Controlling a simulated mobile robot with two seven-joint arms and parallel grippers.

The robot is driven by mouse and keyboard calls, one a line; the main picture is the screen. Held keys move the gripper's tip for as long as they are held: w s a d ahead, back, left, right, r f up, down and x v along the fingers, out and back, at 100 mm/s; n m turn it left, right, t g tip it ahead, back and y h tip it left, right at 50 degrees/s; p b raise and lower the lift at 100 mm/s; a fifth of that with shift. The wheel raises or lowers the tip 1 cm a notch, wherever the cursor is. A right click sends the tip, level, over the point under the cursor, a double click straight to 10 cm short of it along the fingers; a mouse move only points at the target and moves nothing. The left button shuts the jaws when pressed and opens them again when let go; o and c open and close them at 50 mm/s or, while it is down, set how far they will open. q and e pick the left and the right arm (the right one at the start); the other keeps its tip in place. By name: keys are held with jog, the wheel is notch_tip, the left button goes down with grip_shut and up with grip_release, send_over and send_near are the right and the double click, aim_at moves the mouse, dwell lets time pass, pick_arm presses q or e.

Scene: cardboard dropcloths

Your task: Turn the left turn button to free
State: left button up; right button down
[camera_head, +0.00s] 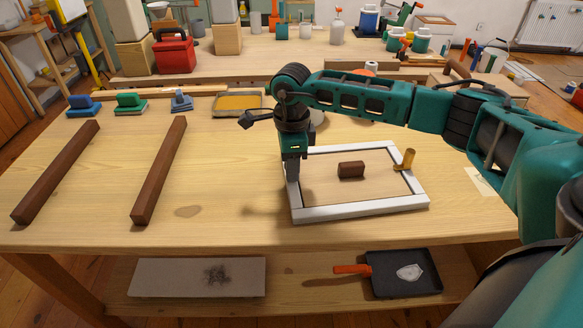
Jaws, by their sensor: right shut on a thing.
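A white frame (372,207) with a wooden panel (330,190) lies flat on the workbench, right of centre. A brown block (351,170) sits on the panel. A brass turn button (408,159) shows on the frame's right side. My right gripper (293,181) points down over the frame's left side and is shut there on the left turn button, which its fingers hide. I cannot see which way that button is turned. My left gripper is out of view.
Two dark wooden bars (160,172) lie on the left of the workbench (225,215). Several small clamps or blocks, including a green one (131,104), stand along its back. A dark tray (400,285) and a grey board (170,277) lie on the shelf below.

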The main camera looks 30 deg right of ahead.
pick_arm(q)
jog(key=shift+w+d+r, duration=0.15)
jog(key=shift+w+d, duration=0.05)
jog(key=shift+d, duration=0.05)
pick_arm(e)
jog(key=shift+n, duration=0.9)
jog(key=c, duration=0.9)
grip_release()
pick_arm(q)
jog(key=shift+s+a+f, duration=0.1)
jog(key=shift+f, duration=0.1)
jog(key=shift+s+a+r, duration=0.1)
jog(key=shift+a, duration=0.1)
pick_arm(e)
notch_tip(320, 180, up, 13)
